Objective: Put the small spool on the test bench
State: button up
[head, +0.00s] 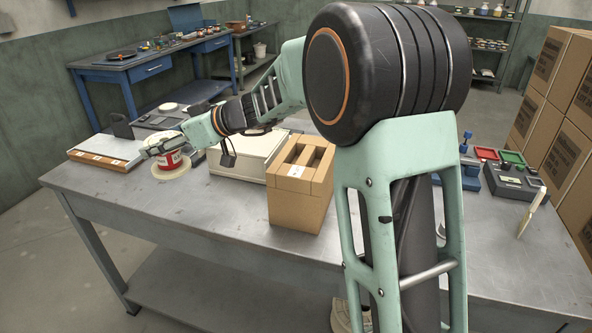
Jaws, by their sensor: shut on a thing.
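A small red-and-white spool (170,162) is at the left part of the grey metal table. My gripper (160,148) reaches in from the right and is shut on the spool at its upper part. A wide pale disc (173,174) shows just under the spool. I cannot tell whether the spool touches this disc or is held a little above it. The gripper hides part of the spool's top. No label shows which surface is the test bench.
The metal table (235,222) has clear room at its front left. A cardboard box with slots (302,200) and a cream case (240,163) stand right of the spool. A long flat box (104,150) lies left. Dark instruments (515,182) stand at right, beside stacked cartons (560,130).

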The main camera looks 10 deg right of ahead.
jog(key=w, duration=0.1)
jog(key=p, duration=0.3)
send_over(162, 187)
notch_tip(162, 187, down, 11)
notch_tip(162, 187, down, 3)
jog(key=shift+r, duration=0.1)
jog(key=shift+f, duration=0.2)
jog(key=o, duration=1.4)
jog(key=shift+r, duration=0.2)
jog(key=b+v, duration=0.1)
jog(key=v, duration=1.1)
jog(key=shift+b, duration=0.35)
